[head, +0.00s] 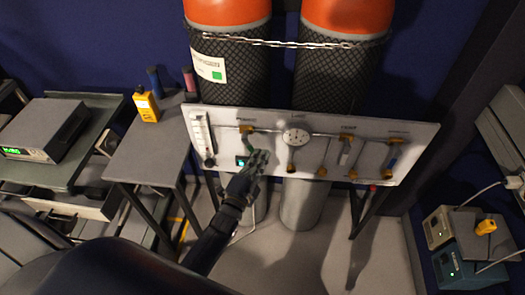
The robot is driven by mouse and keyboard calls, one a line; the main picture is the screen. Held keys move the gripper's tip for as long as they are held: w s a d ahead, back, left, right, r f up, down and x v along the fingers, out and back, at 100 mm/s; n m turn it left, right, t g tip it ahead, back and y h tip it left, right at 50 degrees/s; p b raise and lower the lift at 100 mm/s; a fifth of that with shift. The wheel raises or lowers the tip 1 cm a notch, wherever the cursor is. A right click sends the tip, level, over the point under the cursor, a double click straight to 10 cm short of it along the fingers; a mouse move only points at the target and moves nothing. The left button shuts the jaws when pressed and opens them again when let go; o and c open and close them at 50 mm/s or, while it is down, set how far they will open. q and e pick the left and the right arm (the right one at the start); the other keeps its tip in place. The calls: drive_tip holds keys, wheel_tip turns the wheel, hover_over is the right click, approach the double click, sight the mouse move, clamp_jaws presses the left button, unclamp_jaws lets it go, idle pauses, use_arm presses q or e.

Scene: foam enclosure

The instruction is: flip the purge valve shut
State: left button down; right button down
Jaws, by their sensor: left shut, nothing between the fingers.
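A white valve panel (225,117) hangs in front of two orange-topped cylinders. It carries several small valves with brass bodies. The labels are too small to read, so I cannot tell which is the purge valve. My left gripper (259,158) is shut and empty, just below and right of the green handle. I cannot tell whether it touches it. My right gripper is out of view.
A flow tube (203,138) is at the panel's left end. A side table (144,160) at left holds a yellow meter (147,106). A chain (285,43) crosses the netted cylinders. Boxed instruments (470,252) stand at lower right. The floor below the panel has free room.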

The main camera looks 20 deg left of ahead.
use_arm(q)
drive_tip(key=shift+s+a+f+m+g+p, duration=0.1)
drive_tip(key=shift+a+f+m+g+p, duration=0.25)
drive_tip(key=shift+m, duration=0.45)
drive_tip(key=shift+s+a+f+m+g+p, duration=0.15)
drive_tip(key=shift+a+m, duration=0.25)
drive_tip(key=shift+m, duration=0.4)
drive_tip(key=shift+s+a+f+m+g+p, duration=0.1)
drive_tip(key=shift+a+f+m+g+p, duration=0.25)
drive_tip(key=shift+m, duration=0.45)
drive_tip(key=shift+w, duration=0.1)
